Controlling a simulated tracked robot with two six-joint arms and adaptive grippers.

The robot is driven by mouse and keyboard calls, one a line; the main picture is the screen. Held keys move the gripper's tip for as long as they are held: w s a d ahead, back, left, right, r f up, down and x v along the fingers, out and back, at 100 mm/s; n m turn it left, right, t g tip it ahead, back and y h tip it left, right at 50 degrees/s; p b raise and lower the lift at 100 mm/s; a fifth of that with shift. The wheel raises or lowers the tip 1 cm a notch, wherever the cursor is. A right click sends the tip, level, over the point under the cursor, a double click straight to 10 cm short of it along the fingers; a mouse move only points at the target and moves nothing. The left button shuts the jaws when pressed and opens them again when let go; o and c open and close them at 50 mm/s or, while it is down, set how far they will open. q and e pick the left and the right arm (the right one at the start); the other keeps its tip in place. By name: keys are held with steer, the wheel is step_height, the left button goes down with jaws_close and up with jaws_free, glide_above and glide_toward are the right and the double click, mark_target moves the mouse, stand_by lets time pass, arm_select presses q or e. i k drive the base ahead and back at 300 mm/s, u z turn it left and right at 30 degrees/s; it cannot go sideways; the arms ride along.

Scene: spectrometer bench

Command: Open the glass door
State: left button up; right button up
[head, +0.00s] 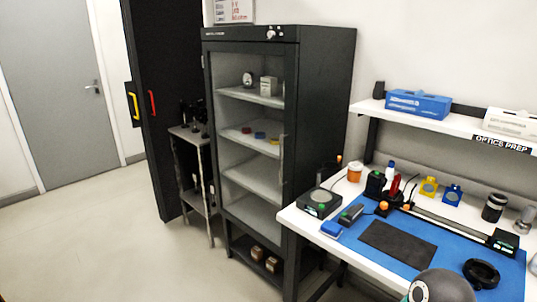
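The glass door (235,115) is the clear front of a tall dark cabinet (325,95) in the middle of the head view. It looks shut in its dark frame. A slim upright handle (283,155) shows near its right edge. Behind the glass are pale shelves with small items on them. Neither gripper shows in the head view. A rounded grey part at the bottom right edge looks like one of my arm links.
A white workbench (292,213) with a blue mat (350,257) and several optics parts stands close to the cabinet's right. A small metal stand (190,132) and a black cabinet (165,60) are on its left. The floor (100,250) at the left is clear.

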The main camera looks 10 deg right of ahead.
mark_target(291, 51)
steer(key=z, duration=0.15)
steer(key=i, duration=0.9)
steer(key=u, duration=0.05)
